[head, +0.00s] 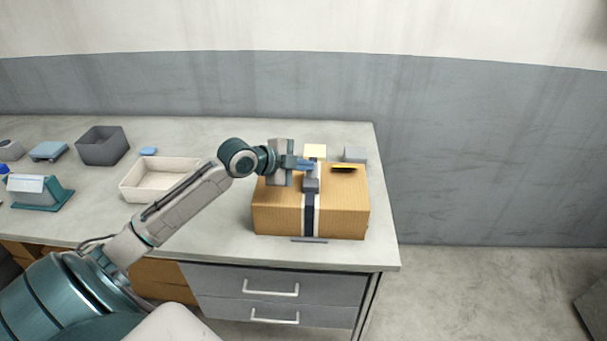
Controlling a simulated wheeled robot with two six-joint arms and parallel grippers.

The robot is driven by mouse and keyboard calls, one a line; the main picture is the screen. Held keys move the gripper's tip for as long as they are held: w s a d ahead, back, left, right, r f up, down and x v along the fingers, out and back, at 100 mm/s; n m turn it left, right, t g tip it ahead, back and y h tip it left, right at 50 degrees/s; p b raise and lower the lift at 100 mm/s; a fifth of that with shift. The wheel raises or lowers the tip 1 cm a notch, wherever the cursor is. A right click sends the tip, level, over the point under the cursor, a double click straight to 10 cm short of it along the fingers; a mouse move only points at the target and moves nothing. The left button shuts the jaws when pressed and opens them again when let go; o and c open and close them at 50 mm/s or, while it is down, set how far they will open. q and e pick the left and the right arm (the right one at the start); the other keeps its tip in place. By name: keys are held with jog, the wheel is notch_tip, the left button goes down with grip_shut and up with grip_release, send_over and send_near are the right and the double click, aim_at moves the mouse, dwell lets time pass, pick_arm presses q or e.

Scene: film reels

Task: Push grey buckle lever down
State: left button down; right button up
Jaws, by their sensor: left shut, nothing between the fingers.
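A brown cardboard box (275,216) stands near the right end of the counter, with a dark strap with pale edges (309,218) running down its front. A small grey buckle (311,185) sits on the strap at the box's top front edge. I cannot make out its lever's angle at this size. My left gripper (307,164) is shut and empty over the box top, just behind and above the buckle. Whether it touches the buckle I cannot tell. My left forearm comes in from the lower left. My right gripper is not in view.
A cream tray (133,193), a dark grey bin (101,149) and a teal tape-dispenser-like item (37,197) stand to the left. The counter's right end is clear.

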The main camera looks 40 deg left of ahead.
pick_arm(q)
jog(key=g, duration=0.1)
jog(key=w+n+p, duration=0.1)
jog(key=g+h+p, duration=0.1)
jog(key=shift+w+a+r+n+g, duration=0.25)
jog(key=shift+a+n+g, duration=0.05)
jog(key=shift+a+n, duration=0.1)
jog(key=shift+w+a+f+n+g+h+p, duration=0.2)
jog(key=shift+w+n+g+h+p, duration=0.2)
jog(key=shift+g, duration=0.3)
jog(key=shift+w+a+f+n+g+h, duration=0.15)
jog(key=shift+w+f+n+g+h, duration=0.1)
jog(key=shift+g, duration=0.25)
jog(key=shift+w+a+f+n+g+h, duration=0.15)
jog(key=shift+n+g, duration=0.1)
jog(key=shift+g, duration=0.25)
jog(key=shift+f, duration=0.2)
jog(key=shift+w+a, duration=0.1)
jog(key=shift+w, duration=0.05)
